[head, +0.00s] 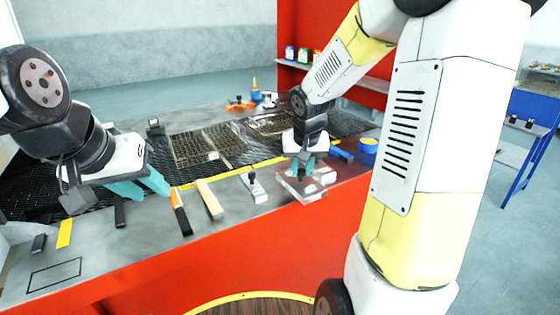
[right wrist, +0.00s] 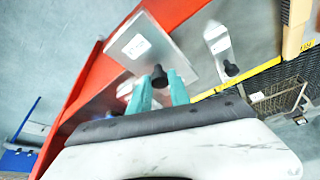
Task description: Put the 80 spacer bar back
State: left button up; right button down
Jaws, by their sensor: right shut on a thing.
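My right gripper (head: 303,168) is over a pale metal plate (head: 316,193) at the table's front edge, which carries several white labels. In the right wrist view, the teal fingers of this gripper (right wrist: 160,92) are shut on a black knob (right wrist: 158,75). The knob stands over a metal piece with a white label (right wrist: 136,47); I cannot read its number or tell where the held bar ends and the plate begins. My left gripper (head: 143,188) is open and empty above the table's left part.
An orange-and-black tool (head: 180,211) and a wooden bar (head: 210,198) lie on the front strip. A black mesh belt (head: 190,150) runs behind. A blue-and-yellow roll (head: 368,146) is right of my right gripper. A black outlined rectangle (head: 55,275) at front left is bare.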

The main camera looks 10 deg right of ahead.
jog(key=shift+w+a+f, duration=0.1)
jog(key=shift+w+f, duration=0.65)
jog(key=shift+w, duration=1.25)
jog(key=shift+w+d+f, duration=0.1)
jog(key=shift+w+f, duration=0.65)
jog(key=shift+w, duration=1.2)
jog(key=shift+w+a+f, duration=0.1)
jog(key=shift+w+f, duration=0.65)
jog(key=shift+w, duration=1.25)
jog(key=shift+f, duration=0.15)
jog(key=c, duration=1.2)
grip_release()
jog(key=d+v, duration=0.1)
jog(key=v, duration=1.1)
jog(key=s+a+r+y, duration=0.1)
jog(key=s+r, duration=0.1)
jog(key=s, duration=0.7)
jog(key=s+a+r+n+t+y, duration=0.1)
jog(key=s+a+r, duration=0.1)
jog(key=s, duration=0.7)
jog(key=s+a+r+n, duration=0.1)
jog(key=s+a+r, duration=0.1)
jog(key=s, duration=0.8)
jog(key=shift+t+y, duration=0.4)
